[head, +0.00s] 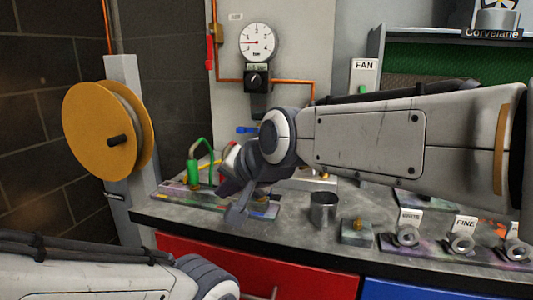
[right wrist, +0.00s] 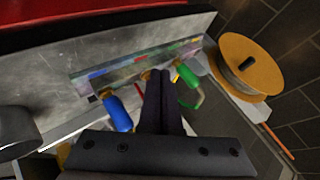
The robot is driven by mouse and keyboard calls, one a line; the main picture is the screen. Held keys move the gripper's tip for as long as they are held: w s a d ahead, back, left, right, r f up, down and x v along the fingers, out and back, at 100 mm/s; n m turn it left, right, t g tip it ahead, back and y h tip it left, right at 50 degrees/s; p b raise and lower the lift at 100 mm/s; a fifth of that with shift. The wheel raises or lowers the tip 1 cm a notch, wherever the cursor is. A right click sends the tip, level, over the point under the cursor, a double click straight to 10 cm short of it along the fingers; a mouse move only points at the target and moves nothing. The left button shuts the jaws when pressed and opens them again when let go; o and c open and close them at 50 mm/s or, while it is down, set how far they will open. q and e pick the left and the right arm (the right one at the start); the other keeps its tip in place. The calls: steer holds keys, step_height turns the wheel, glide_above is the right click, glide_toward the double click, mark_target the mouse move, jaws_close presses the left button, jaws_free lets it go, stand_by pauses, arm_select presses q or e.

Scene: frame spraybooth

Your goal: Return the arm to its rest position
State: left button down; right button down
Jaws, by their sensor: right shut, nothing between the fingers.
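My right arm reaches across the head view from the right edge. Its gripper (head: 235,212) is above the left part of the grey workbench (head: 285,228), near a paint-stained strip. In the right wrist view the right gripper (right wrist: 163,75) is shut, with its dark fingers together and nothing between them. A green-handled tool (head: 193,172) stands just left of the gripper; it also shows in the right wrist view (right wrist: 187,77). A blue-handled tool (right wrist: 118,113) is on the other side of the fingers. Part of my left arm shows at the lower left; its gripper is out of view.
A yellow hose reel (head: 95,130) stands at the left. A pressure gauge (head: 257,42) is on the back wall. A metal cup (head: 323,209) and a small block (head: 357,232) stand on the bench under my right arm. Several labelled rings, including FINE (head: 461,243), line the right front.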

steer(key=s+d+f+n+g+h+b, duration=0.2)
steer(key=s+d+f+n+g+h, duration=0.25)
steer(key=s+f, duration=0.85)
steer(key=s+d+f+n+g+h+b, duration=0.1)
steer(key=s+d+f+n+g+b, duration=0.25)
steer(key=s+d+f+n, duration=0.65)
step_height(320, 180, up, 27)
steer(key=a+m+p, duration=0.2)
steer(key=m+p, duration=0.2)
steer(key=p, duration=2.7)
steer(key=shift+s+p, duration=0.25)
steer(key=shift+p, duration=0.1)
